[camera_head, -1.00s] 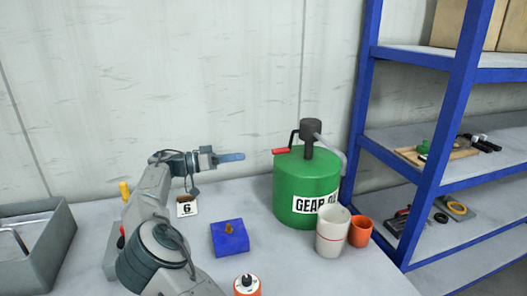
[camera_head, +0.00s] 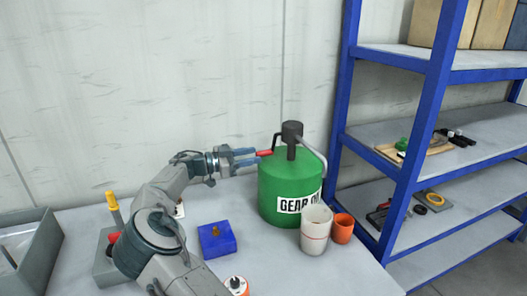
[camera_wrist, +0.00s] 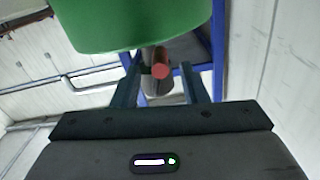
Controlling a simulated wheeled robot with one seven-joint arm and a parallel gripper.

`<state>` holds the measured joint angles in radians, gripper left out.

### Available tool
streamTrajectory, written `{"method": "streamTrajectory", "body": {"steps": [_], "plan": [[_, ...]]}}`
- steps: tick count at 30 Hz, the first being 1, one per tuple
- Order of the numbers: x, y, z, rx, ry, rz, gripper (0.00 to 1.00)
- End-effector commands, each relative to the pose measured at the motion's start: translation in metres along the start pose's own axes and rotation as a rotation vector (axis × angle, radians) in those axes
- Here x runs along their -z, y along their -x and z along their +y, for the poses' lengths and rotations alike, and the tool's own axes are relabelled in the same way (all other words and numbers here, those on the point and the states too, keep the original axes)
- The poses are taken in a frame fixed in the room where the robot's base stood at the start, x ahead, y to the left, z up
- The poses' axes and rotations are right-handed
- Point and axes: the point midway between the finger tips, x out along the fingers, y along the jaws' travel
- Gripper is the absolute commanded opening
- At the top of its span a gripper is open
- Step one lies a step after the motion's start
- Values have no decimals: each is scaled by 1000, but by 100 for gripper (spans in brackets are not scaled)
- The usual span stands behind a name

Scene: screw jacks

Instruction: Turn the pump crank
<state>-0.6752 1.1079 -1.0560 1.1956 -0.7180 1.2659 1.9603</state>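The green gear oil drum (camera_head: 285,185) stands on the table with a dark pump head (camera_head: 292,130) on top. The pump crank is a black bent arm with a red handle (camera_head: 265,153) pointing left. My gripper (camera_head: 256,157) is at the handle's free end, fingers apart. In the wrist view, the red handle end (camera_wrist: 160,71) shows end-on between the two open fingers (camera_wrist: 158,80), with gaps on both sides. I cannot tell how far the handle reaches between the fingertips. The drum's green side (camera_wrist: 130,22) fills the top of that view.
A white cup (camera_head: 315,232) and an orange cup (camera_head: 342,229) stand in front of the drum. A blue block (camera_head: 217,240) and an orange-and-white round item (camera_head: 236,286) are nearer me. A grey bin (camera_head: 45,255) is at left, blue shelving (camera_head: 425,130) at right.

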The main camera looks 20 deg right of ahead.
Motion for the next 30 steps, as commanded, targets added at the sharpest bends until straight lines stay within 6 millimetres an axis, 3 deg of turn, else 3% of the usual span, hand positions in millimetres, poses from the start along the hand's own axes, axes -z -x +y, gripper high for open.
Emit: {"method": "streamTrajectory", "body": {"steps": [3, 9, 20, 24, 30], "plan": [[2, -23, 0, -3, 2, 0, 40], [1, -44, 0, 0, 1, -1, 40], [0, -48, 0, 1, 1, 0, 40], [0, -48, 0, 1, 1, 0, 3], [0, -48, 0, 1, 3, 0, 0]]}}
